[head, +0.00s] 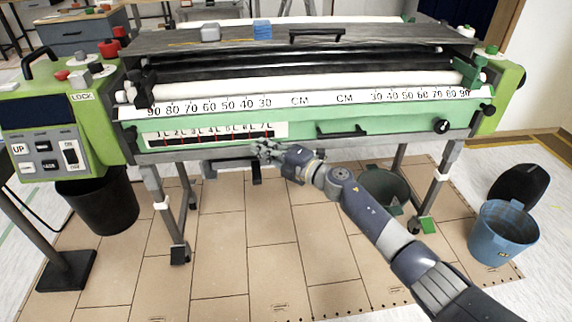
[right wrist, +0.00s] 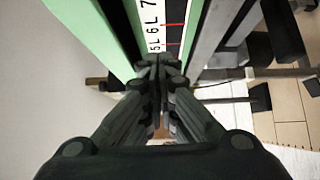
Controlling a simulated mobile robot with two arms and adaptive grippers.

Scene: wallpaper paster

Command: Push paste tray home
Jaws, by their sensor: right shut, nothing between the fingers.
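The wallpaper paster's green front panel (head: 395,126), which appears to be the paste tray's front, runs below the centimetre scale in the head view. It carries a black handle (head: 342,131) and a litre gauge strip (head: 215,133) marked 1L to 7L. My right gripper (head: 264,149) is at the lower right end of the gauge, close to the panel's lower edge. In the right wrist view the gripper (right wrist: 157,68) is shut and empty, its fingertips over the strip's edge near 5L. I cannot tell whether they touch the panel. My left gripper is out of view.
A control box (head: 45,135) stands at the machine's left end. A black bin (head: 100,203) is below it. A dark green bin (head: 388,190) stands under the right side, and a blue bucket (head: 502,235) is further right. The tiled floor in front is clear.

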